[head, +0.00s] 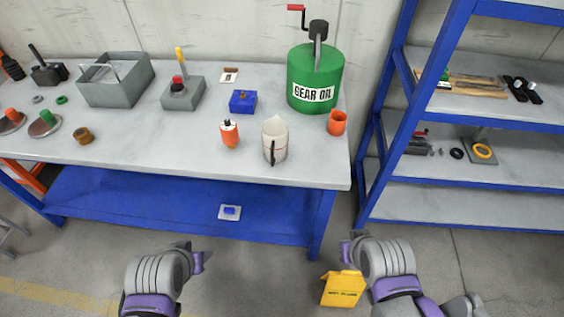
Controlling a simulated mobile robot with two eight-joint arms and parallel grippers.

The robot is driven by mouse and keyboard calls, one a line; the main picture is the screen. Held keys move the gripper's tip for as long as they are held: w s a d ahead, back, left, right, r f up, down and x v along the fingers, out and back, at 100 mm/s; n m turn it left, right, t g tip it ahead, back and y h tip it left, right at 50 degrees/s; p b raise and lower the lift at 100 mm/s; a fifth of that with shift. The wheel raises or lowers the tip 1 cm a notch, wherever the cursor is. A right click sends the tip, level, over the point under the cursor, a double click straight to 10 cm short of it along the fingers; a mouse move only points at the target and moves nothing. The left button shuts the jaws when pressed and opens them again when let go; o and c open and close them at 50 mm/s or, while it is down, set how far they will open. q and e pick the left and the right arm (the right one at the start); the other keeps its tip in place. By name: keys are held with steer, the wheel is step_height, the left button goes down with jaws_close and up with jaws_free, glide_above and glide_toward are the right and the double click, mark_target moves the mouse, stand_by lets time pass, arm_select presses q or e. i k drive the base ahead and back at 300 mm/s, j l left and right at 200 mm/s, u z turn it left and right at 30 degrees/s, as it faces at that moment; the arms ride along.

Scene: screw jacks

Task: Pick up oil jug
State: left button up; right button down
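A whitish jug (275,142) with a pouring lip and a dark upright handle stands near the front edge of the workbench, right of centre; I take it for the oil jug. Its handle side faces me. My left gripper (203,259) is low in front of the bench, left of the jug. My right gripper (347,247) is low in front of the bench, right of the jug. Both are well apart from the jug. Their fingers show too small and edge-on to tell the opening. I see nothing held in either.
A green gear oil drum (315,82) with a crank pump stands behind the jug. An orange bottle (230,134) is left of it and an orange cup (337,122) right. A blue shelf rack (372,165) stands right. A yellow box (342,289) is near my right arm.

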mark_target(274, 132)
steer(key=k+l+u, duration=0.15)
steer(key=l, duration=0.3)
steer(key=k+l+u, duration=0.1)
steer(key=k+l, duration=0.3)
steer(key=l+u, duration=0.1)
steer(key=l, duration=0.25)
steer(key=k+l, duration=0.15)
steer(key=l, duration=0.25)
steer(key=l+u, duration=0.15)
steer(key=l, duration=0.2)
steer(key=l+u, duration=0.2)
steer(key=l, duration=0.85)
steer(key=i+l+u, duration=0.1)
steer(key=l, duration=0.25)
steer(key=i+l, duration=0.3)
steer(key=i+l+u, duration=0.15)
steer(key=l, duration=0.25)
steer(key=i+l, duration=0.35)
steer(key=i, duration=0.2)
